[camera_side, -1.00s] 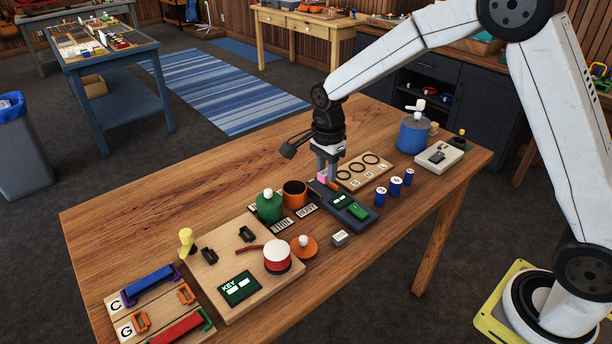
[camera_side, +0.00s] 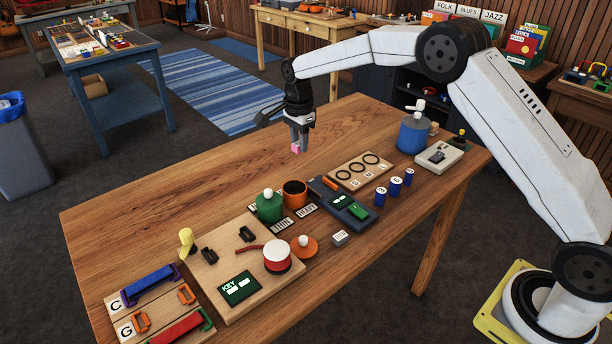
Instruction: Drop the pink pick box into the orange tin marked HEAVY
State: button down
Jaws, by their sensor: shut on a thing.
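My gripper (camera_side: 298,146) is shut on the small pink pick box (camera_side: 296,149) and holds it up in the air, clear of the things on the table. The orange tin (camera_side: 295,192) stands open on the wooden table, with its dark inside showing. It is below my gripper in the picture. An orange lid with a white knob (camera_side: 304,246) lies on the table in front of the tin.
A green lidded tin (camera_side: 269,206) stands close left of the orange tin. A dark tray device (camera_side: 343,200) lies to its right, with a ringed wooden board (camera_side: 361,171) behind. Blue cylinders (camera_side: 395,186) stand further right. The table's back left (camera_side: 190,190) is clear.

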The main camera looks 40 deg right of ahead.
jog(key=shift+f, duration=3)
jog(key=shift+c, duration=1.8)
grip_release()
jog(key=shift+r, duration=0.15)
jog(key=shift+r, duration=3.8)
